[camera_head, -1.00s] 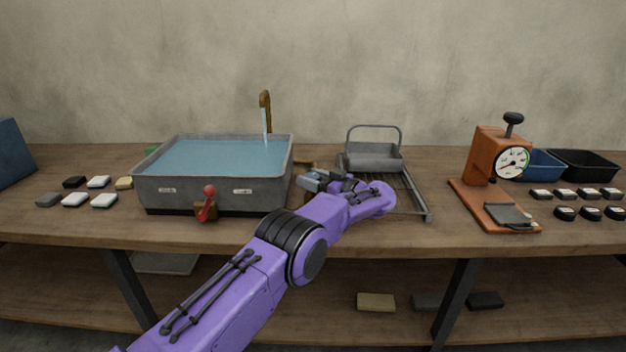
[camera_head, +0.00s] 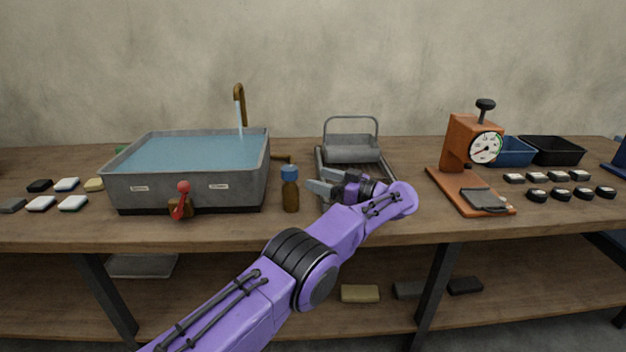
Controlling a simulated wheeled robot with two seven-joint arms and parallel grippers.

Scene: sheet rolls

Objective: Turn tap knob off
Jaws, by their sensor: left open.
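Water runs from a brass tap (camera_head: 239,100) into a grey basin (camera_head: 240,190) full of water. A red-knobbed lever (camera_head: 183,195) on a small brown block stands at the basin's front. A short brass piece (camera_head: 282,157) sticks out at the basin's right side; I cannot tell if it is the tap knob. A brown bottle-like thing with a blue top (camera_head: 290,190) stands upright right of the basin. My left gripper (camera_head: 314,181) is open and empty, its fingers pointing left, just right of the blue-topped thing and apart from it. My right gripper is not in view.
A wire rack with a grey roller-like tray (camera_head: 352,149) stands behind my gripper. An orange dial press (camera_head: 462,150) is at the right, with blue (camera_head: 512,150) and black (camera_head: 556,150) bins behind. Small blocks lie at the far left.

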